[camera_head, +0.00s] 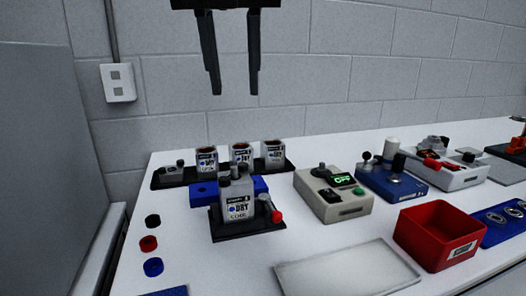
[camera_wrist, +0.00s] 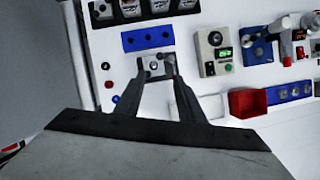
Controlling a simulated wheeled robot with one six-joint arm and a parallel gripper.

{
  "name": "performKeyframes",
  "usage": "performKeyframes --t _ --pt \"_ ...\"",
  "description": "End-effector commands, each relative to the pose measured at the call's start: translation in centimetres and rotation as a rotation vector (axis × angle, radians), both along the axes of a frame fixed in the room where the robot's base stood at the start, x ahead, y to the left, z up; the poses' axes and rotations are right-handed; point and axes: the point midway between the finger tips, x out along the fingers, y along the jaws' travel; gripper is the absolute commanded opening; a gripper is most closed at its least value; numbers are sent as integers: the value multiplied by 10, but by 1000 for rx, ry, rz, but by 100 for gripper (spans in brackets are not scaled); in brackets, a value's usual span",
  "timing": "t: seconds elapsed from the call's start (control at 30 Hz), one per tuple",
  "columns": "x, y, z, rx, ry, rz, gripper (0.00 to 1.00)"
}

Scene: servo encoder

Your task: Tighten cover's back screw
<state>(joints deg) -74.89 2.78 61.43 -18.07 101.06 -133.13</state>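My gripper (camera_head: 232,82) hangs high over the table against the wall in the head view. Its two black fingers are apart with nothing between them. In the wrist view the fingers (camera_wrist: 158,84) point toward a small grey unit (camera_wrist: 154,66) on the table. In the head view this unit (camera_head: 238,202) is a grey box with a white label, standing on a black base (camera_head: 240,234). Small upright stubs stick up from its top; I cannot tell which is the cover's back screw. A grey cylinder with a red end (camera_head: 271,210) is at its right.
A blue block (camera_head: 204,192) lies behind the unit. A black tray (camera_head: 166,182) with several labelled containers stands behind that. A control box (camera_head: 333,195) with a green display, a blue fixture (camera_head: 390,184) and a red bin (camera_head: 436,235) are right. Coloured rings (camera_head: 149,244) lie left.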

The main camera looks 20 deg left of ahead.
Motion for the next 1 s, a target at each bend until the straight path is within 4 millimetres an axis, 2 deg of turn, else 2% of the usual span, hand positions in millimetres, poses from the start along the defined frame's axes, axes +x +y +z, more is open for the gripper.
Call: performKeyframes --t 0.17,0.8,1.0 --pt "5 2 -14 -3 0 4 36" --pt "45 18 -117 -3 1 1 36" --pt "55 22 -144 -2 0 1 36"
